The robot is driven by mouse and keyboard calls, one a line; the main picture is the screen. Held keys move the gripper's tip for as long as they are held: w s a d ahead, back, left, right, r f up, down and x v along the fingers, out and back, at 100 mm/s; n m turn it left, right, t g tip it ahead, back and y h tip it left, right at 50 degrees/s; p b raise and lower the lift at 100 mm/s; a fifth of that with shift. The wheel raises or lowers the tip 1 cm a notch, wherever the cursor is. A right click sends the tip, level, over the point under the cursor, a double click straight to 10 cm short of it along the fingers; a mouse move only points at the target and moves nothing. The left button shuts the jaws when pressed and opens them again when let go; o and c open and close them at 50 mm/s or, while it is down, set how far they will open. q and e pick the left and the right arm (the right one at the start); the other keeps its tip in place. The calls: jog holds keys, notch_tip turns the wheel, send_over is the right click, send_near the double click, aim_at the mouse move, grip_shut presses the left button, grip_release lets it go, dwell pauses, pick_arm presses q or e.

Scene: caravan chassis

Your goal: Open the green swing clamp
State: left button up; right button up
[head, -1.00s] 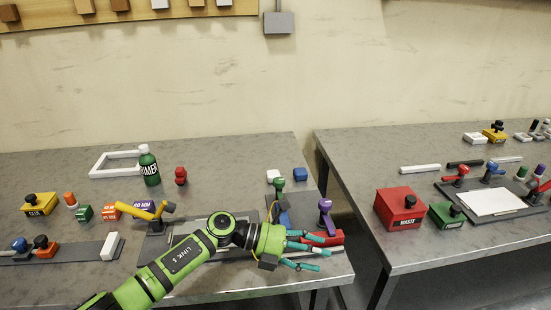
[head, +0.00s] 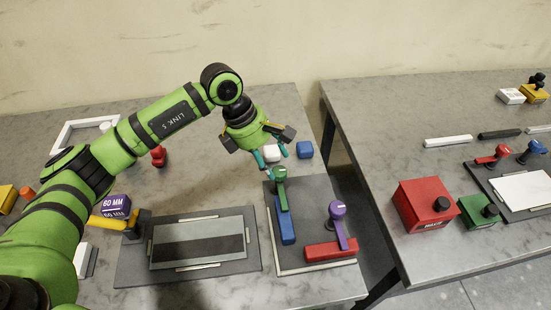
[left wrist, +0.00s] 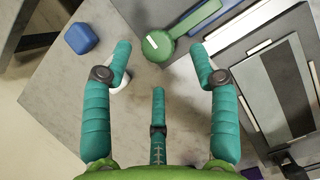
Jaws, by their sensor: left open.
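The green swing clamp (head: 281,188) stands at the back of a dark fixture plate (head: 316,190). Its round knob is up and its arm points to the front, over a blue block (head: 286,222). My left gripper (head: 272,159) is open and empty, just behind and above the clamp, fingers pointing down. In the left wrist view, the green clamp's knob (left wrist: 158,46) shows between the spread teal fingertips (left wrist: 160,52), with its arm running to the upper right. I see no contact with it. My right gripper is not in view.
A white block (head: 271,153) and a blue cube (head: 304,149) lie close to the gripper. A purple swing clamp (head: 338,218) over a red block (head: 330,250) stands on the same plate. A dark fixture (head: 190,245) lies left; a gap separates the second table (head: 440,120).

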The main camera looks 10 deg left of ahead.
aim_at(277, 171)
pick_arm(q)
jog(key=p+x, duration=0.1)
jog(key=x, duration=0.2)
jog(key=shift+d, duration=0.1)
jog(key=shift+w+f, duration=0.15)
jog(key=shift+f, duration=0.15)
jog(key=shift+d, duration=0.1)
grip_shut()
jog(key=shift+f, duration=0.1)
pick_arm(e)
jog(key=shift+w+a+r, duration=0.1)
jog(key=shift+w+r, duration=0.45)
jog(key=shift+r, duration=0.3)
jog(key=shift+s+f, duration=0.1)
